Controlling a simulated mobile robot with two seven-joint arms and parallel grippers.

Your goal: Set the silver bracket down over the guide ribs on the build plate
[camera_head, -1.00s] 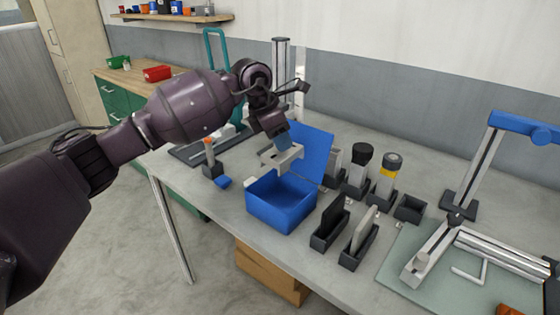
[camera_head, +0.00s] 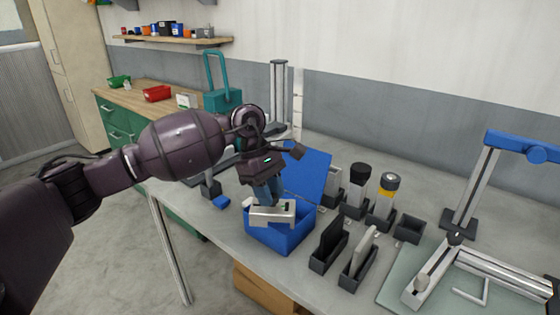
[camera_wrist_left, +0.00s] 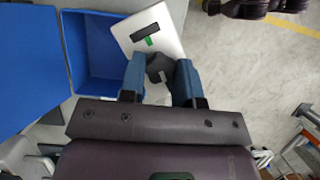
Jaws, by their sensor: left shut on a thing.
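The silver bracket (camera_head: 271,215) is a pale metal piece held over the front of the open blue box in the head view. My left gripper (camera_head: 264,192) has its blue fingers down on the bracket and is shut on it. In the left wrist view, the bracket (camera_wrist_left: 150,32) shows as a flat plate with a dark slot, beyond the gripper fingertips (camera_wrist_left: 160,72) and beside the blue box. My right gripper is not in view.
The blue box (camera_head: 277,238) with its raised lid (camera_head: 308,170) is under and behind the bracket. Dark holders (camera_head: 328,250) and two capped cylinders (camera_head: 356,185) stand to its right. A green mat (camera_head: 400,290) with a metal frame lies farther right.

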